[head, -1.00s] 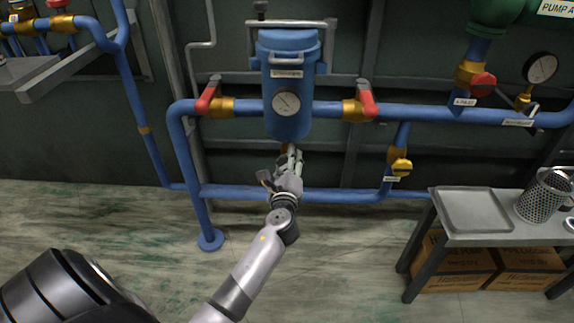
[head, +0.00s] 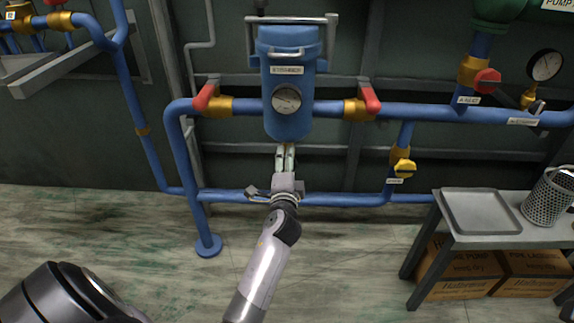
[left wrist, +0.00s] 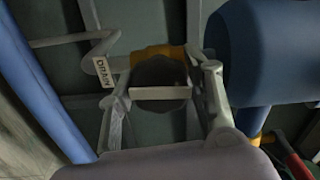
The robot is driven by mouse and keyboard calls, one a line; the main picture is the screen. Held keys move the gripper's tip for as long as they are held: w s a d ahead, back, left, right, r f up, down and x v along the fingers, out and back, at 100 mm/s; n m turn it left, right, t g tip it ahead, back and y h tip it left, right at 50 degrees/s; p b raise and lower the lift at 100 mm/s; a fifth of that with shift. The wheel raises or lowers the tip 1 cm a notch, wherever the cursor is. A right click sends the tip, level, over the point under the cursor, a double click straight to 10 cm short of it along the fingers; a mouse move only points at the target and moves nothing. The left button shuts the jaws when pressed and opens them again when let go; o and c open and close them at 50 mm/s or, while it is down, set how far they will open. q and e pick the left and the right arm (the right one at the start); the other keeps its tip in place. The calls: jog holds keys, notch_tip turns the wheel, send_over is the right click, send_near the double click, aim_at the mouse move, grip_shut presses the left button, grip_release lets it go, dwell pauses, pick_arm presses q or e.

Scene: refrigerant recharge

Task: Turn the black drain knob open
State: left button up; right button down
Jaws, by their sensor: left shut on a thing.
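The black drain knob (left wrist: 160,72) sits between the fingers of my left gripper (left wrist: 163,88) in the left wrist view. A brass fitting (left wrist: 157,53) is right behind it, and a white DRAIN tag (left wrist: 103,73) is to its left. A pale bar crosses the front of the knob. In the head view my left gripper (head: 286,152) is just under the blue filter canister (head: 287,105), its fingers pointing up and shut on the knob. The gripper hides the knob there. My right gripper is not in view.
Red-handled valves (head: 206,95) and (head: 369,97) flank the canister on the blue pipe. A yellow valve (head: 404,167) is to the right. A lower blue pipe (head: 345,199) runs behind my wrist. A metal table (head: 449,218) with a tray stands at right.

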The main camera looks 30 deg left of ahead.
pick_arm(q)
jog(key=shift+f+n, duration=0.1)
jog(key=shift+n, duration=0.4)
jog(key=o, duration=1.2)
jog(key=shift+c, duration=0.2)
